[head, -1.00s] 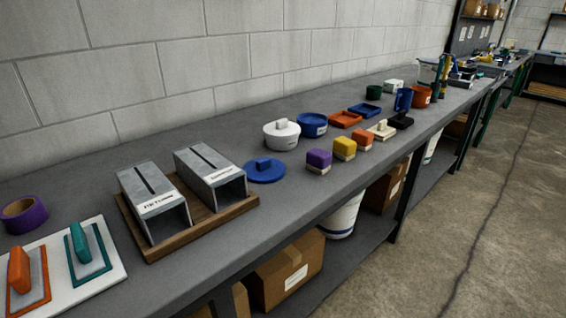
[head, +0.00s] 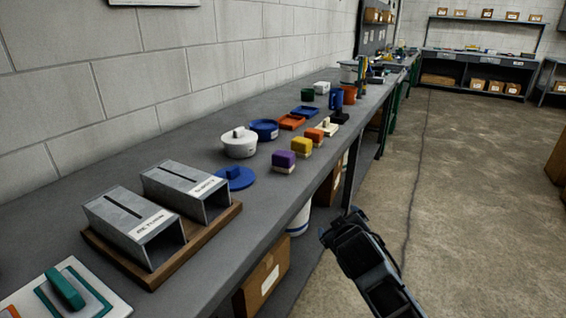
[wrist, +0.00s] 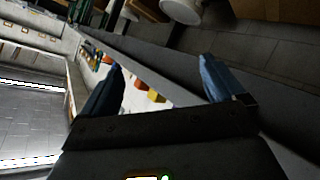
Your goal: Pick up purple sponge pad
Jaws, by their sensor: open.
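The purple sponge pad (head: 284,159) is a small block with a purple top and a pale lower layer. It sits near the front edge of the grey bench (head: 222,219), nearest in a row with a yellow pad (head: 301,145) and an orange pad (head: 314,134). My gripper (head: 327,236) is in front of the bench, over the floor side, apart from the pad. In the wrist view my gripper (wrist: 161,78) has its two blue fingers wide apart with nothing held. The yellow pad (wrist: 156,96) shows there; I cannot make out the purple one.
A blue lid (head: 234,178) lies left of the purple pad, with a white round container (head: 239,144) behind. Two metal boxes stand in a wooden tray (head: 150,281) at left. Cardboard boxes (head: 262,280) are under the bench. The floor (head: 470,200) at right is open.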

